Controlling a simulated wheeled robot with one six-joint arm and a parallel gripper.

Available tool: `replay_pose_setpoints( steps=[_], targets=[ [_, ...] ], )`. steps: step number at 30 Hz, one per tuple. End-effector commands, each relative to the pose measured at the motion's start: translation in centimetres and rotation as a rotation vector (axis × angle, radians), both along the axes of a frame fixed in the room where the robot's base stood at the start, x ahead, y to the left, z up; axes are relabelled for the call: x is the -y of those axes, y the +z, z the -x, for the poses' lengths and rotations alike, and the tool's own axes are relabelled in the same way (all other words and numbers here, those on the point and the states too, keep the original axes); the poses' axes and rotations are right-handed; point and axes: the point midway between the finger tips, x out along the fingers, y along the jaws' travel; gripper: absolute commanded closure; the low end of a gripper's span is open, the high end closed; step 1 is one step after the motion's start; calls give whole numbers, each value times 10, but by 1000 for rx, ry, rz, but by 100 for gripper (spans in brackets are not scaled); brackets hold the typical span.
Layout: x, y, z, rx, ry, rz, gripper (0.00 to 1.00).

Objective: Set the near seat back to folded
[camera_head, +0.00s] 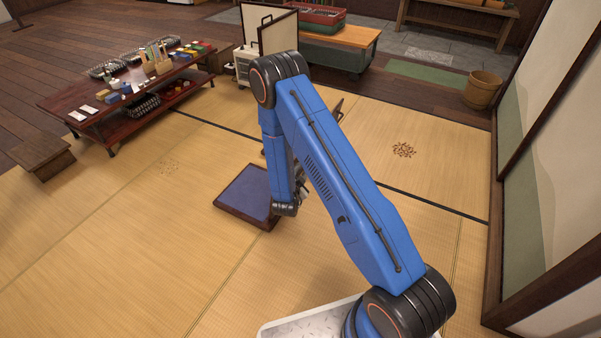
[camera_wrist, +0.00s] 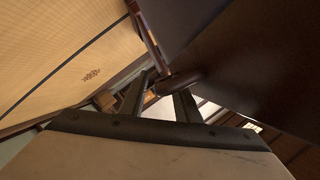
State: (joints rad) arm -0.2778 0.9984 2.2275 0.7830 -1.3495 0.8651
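The near seat (camera_head: 245,192) is a low dark-framed floor seat with a purple-grey pad, on the tatami left of my arm. My arm hides its right side, and the state of its back is unclear in the head view. My gripper (camera_head: 303,192) hangs low at the seat's right side, partly hidden by my arm. In the wrist view my gripper (camera_wrist: 163,84) has its fingers apart, with a gap between them. A dark rounded piece lies at the fingertips; whether they touch it I cannot tell. A large dark panel (camera_wrist: 250,60), perhaps the seat back, fills the right.
A low dark table (camera_head: 125,98) with trays and small coloured items stands at left, a wooden bench (camera_head: 40,150) before it. A folding screen (camera_head: 277,30) stands behind. A wooden tub (camera_head: 481,90) and wall panels are at right. Front-left tatami is clear.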

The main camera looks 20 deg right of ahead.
Motion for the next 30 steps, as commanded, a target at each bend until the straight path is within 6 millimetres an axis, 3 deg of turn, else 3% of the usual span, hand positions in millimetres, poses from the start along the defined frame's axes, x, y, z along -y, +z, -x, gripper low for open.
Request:
replay_pose_setpoints(
  steps=[5,9,20,30],
  targets=[
    [0,0,0,0,0,0,71],
    [0,0,0,0,0,0,100],
    [-4,2,-3,-13,0,12,100],
    [-36,14,-35,-124,2,125,100]
  ],
)
